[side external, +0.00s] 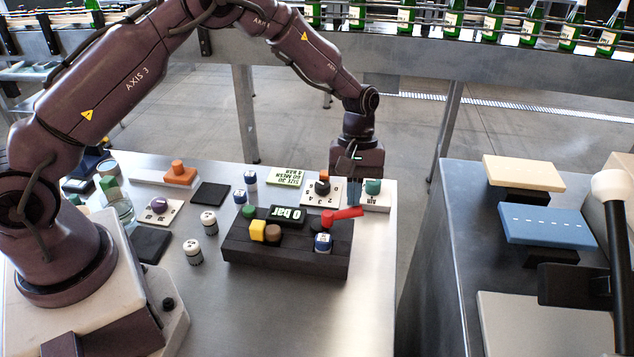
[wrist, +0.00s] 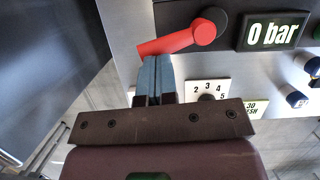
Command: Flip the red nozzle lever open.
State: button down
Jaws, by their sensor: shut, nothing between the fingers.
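The red nozzle lever (side external: 346,214) is on the right end of the black block (side external: 285,258), its arm pointing right and a little back past the block's edge. In the wrist view the lever (wrist: 172,42) runs left from its round pivot. My gripper (wrist: 156,62) is shut and empty, its blue fingers together just beside the free end of the lever. I cannot tell whether they touch it. In the side view my gripper (side external: 353,182) is behind the lever, over the back right of the table, and its fingertips are hard to make out.
A numbered dial plate (side external: 312,198) and a teal-knobbed plate (side external: 375,203) stand close behind the lever. The table's front right (side external: 350,310) is clear.

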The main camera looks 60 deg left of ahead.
jog(key=shift+d+m, duration=0.2)
jog(key=shift+m, duration=0.2)
dwell(1.8)
dwell(0.6)
jog(key=w+a+r, duration=0.3)
jog(key=a+r, duration=0.2)
jog(key=r, duration=0.5)
jog(key=shift+w+a+r, duration=0.2)
jog(key=shift+w+a, duration=0.15)
jog(key=shift+a, duration=0.05)
jog(key=s+r+m+t+y, duration=0.1)
jog(key=s+r+m+t, duration=0.3)
jog(key=s, duration=1)
jog(key=s+r+m+t+y, duration=0.1)
jog(key=s+r+m+t, duration=0.2)
jog(key=s+r, duration=0.8)
jog(key=s+d+m, duration=0.1)
jog(key=s+m, duration=0.1)
jog(key=s, duration=0.2)
jog(key=shift+s+t+y, duration=0.3)
jog(key=shift+t, duration=0.1)
